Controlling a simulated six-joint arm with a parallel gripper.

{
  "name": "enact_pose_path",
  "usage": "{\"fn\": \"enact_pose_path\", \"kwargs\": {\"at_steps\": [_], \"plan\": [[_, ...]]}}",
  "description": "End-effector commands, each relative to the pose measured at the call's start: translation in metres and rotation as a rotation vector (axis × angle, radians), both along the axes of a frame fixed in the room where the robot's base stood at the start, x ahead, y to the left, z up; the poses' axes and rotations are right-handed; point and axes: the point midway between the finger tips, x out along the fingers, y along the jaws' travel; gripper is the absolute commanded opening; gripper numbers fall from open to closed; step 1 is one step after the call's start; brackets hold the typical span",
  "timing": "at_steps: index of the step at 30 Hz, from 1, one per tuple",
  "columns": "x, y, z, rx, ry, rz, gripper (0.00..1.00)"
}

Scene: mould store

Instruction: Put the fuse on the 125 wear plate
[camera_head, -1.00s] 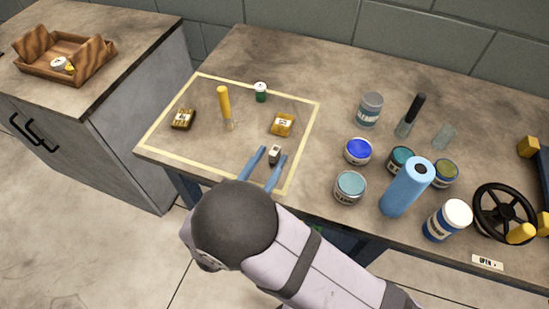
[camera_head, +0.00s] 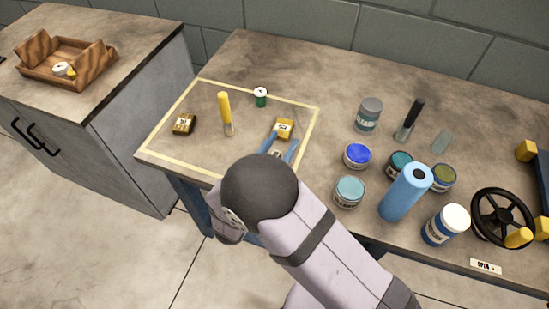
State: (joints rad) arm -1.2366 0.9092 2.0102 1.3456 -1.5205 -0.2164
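A small pale block with a dark mark (camera_head: 277,153), which may be the fuse, sits near the front right of the yellow-outlined area, mostly hidden by my gripper. My gripper (camera_head: 283,139) has its two blue fingers apart, one on each side of this block. Contact with it cannot be made out. Just beyond the fingertips lies a yellow labelled block (camera_head: 285,127). A darker brown-and-yellow labelled block (camera_head: 184,124) lies at the left of the outlined area. Either could be a wear plate; the labels are too small to read.
To the right are several jars, a blue cylinder (camera_head: 405,192) and a black handwheel (camera_head: 502,216). A wooden tray (camera_head: 45,72) stands on the left cabinet.

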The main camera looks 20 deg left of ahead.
Motion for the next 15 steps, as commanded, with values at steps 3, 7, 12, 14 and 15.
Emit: {"fn": "enact_pose_path", "kwargs": {"at_steps": [3,7,12,14,15], "plan": [[0.0016,-0.0003,-0.0002,0.0,0.0,0.0,0.38],[0.0014,-0.0002,-0.0002,0.0,0.0,0.0,0.38],[0.0013,-0.0002,-0.0001,0.0,0.0,0.0,0.0],[0.0012,-0.0002,-0.0001,0.0,0.0,0.0,0.0],[0.0012,-0.0001,0.0,0.0,0.0,0.0,0.0]]}}
